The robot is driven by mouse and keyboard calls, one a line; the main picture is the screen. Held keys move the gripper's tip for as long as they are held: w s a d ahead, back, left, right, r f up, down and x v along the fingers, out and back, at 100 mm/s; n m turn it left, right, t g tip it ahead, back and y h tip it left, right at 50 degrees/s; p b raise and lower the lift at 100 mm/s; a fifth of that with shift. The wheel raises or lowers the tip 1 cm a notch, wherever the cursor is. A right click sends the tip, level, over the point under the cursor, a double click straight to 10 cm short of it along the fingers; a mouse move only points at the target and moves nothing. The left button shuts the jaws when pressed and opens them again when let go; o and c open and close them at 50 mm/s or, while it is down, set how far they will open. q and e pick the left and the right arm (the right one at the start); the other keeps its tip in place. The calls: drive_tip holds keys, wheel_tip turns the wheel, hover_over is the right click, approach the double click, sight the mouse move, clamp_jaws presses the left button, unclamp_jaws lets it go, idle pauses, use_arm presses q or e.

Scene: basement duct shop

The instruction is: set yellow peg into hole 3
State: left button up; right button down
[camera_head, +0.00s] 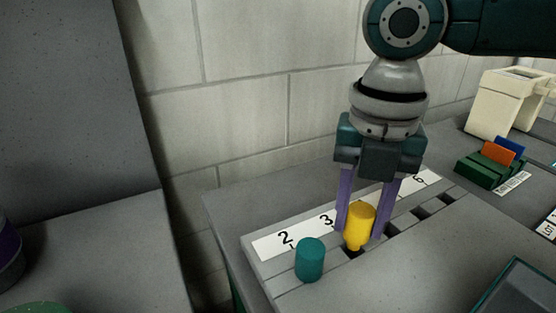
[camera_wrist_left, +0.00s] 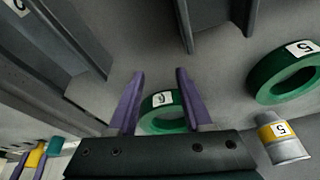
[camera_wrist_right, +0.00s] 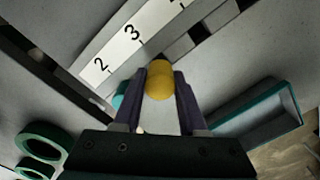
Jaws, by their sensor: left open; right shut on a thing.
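The yellow peg (camera_head: 361,220) stands roughly upright in my right gripper (camera_head: 359,234), whose purple fingers are shut on its sides. Its narrower lower end is just over or at the mouth of a dark hole (camera_head: 353,253) in line with the label 3 on the white number strip (camera_head: 305,228). I cannot tell whether the tip is inside. The yellow peg also shows between the fingers in the right wrist view (camera_wrist_right: 160,82). My left gripper (camera_wrist_left: 160,72) is open and empty, seen only in its own wrist view.
A teal peg (camera_head: 310,260) stands beside label 2, close to the yellow peg. More dark holes (camera_head: 420,213) run toward label 6. A green rack (camera_head: 480,170) with orange and blue pieces stands at right.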

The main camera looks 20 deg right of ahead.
sight(361, 210)
use_arm(q)
drive_tip(key=shift+d+f+b, duration=0.1)
drive_tip(key=shift+f+b, duration=0.45)
drive_tip(key=shift+f, duration=0.05)
use_arm(e)
drive_tip(key=shift+f, duration=1.4)
drive_tip(key=shift+c, duration=1.9)
unclamp_jaws()
drive_tip(key=shift+r, duration=0.15)
use_arm(q)
drive_tip(key=shift+r+p, duration=0.85)
use_arm(e)
wheel_tip(361, 210, up, 10)
drive_tip(key=shift+f, duration=0.1)
